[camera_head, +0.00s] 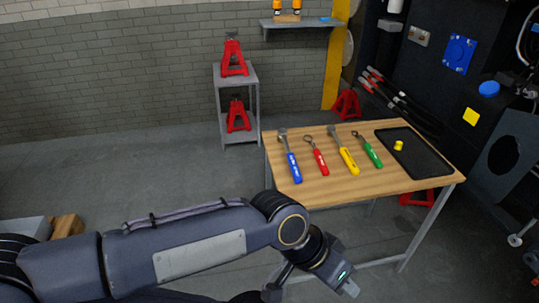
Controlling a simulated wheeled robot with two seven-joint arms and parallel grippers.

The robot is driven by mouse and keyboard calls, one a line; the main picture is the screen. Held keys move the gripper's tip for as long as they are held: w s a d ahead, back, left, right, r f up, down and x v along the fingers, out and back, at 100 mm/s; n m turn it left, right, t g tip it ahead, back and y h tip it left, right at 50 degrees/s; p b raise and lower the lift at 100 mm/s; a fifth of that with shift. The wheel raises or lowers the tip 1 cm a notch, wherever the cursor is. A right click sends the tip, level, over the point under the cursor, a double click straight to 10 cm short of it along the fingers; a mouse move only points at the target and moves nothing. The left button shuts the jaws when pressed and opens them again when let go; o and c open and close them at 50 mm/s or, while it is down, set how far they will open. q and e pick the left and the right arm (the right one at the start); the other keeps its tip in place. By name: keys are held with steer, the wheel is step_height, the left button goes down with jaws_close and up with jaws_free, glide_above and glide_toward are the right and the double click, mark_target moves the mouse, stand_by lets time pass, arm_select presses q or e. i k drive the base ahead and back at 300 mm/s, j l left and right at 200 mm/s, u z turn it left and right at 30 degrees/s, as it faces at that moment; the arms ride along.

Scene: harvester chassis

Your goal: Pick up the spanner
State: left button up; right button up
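Several hand tools lie side by side on a wooden-topped table (322,188). From left to right they are a blue-handled tool (292,164), a red-handled tool (318,159), a yellow-handled tool (346,156) and a green-handled tool (370,152). The red and green ones have ring-like metal heads. The heads are too small to tell surely which is the spanner. My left gripper (348,286) is low in front of the table, apart from the tools, pointing down to the right. Its fingers are too small to judge. My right gripper is not in view.
A black tray (432,163) with a small yellow piece (398,146) lies at the table's right. A grey shelf stand (250,105) with red jack stands is behind left. Dark machinery (503,80) borders the right.

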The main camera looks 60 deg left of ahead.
mark_target(325, 172)
steer(key=u, duration=1.65)
steer(key=z, duration=2.1)
steer(key=u, duration=2.1)
steer(key=i+l+u, duration=0.15)
steer(key=i+u, duration=0.25)
steer(key=i+l+u, duration=0.25)
steer(key=u, duration=0.15)
steer(key=i+l+u, duration=0.4)
